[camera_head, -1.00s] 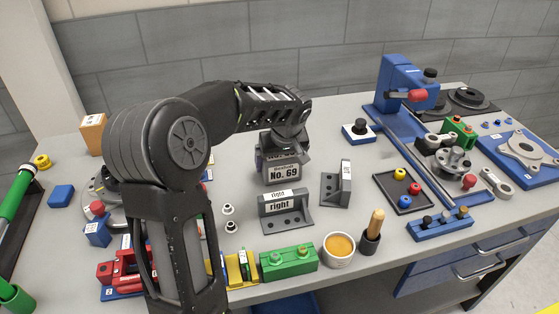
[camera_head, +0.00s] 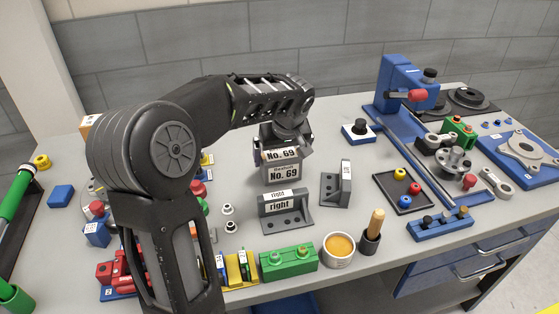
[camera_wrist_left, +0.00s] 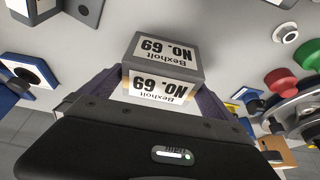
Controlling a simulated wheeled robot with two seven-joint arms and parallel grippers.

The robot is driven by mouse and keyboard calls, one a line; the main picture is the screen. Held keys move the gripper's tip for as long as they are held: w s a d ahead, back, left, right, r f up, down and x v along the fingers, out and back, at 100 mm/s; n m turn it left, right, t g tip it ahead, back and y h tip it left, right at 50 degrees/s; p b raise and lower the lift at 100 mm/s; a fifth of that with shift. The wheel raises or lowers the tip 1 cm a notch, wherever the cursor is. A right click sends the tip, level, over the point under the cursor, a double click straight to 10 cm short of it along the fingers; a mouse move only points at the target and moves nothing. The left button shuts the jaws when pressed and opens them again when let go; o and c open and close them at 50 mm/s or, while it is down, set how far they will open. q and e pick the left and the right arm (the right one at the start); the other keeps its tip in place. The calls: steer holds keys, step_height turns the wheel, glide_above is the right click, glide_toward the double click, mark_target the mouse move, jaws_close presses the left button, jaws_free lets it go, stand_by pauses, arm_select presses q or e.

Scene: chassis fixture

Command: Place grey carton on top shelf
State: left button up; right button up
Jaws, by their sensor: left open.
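The grey carton (camera_head: 284,182), labelled "Bexholt No. 69" on its top and front, stands upright on the workbench behind the bracket marked "right". My left gripper (camera_head: 284,146) is just above and behind the carton, pointing down at it. In the left wrist view the carton (camera_wrist_left: 175,72) shows beyond the gripper (camera_wrist_left: 160,92), between its two spread fingers. The fingers are open, and I cannot tell whether they touch the sides. My right gripper is not in view.
The "right" bracket (camera_head: 285,205) stands close in front of the carton, and another grey bracket (camera_head: 337,185) is to its right. A green block (camera_head: 288,262), a cup (camera_head: 339,248) and a tray (camera_head: 404,190) are nearby. A blue press (camera_head: 404,80) stands at the back right.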

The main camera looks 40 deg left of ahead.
arm_select(q)
steer(key=v, duration=0.8)
steer(key=shift+d+r, duration=0.15)
steer(key=shift+r, duration=0.2)
steer(key=shift+f, duration=0.1)
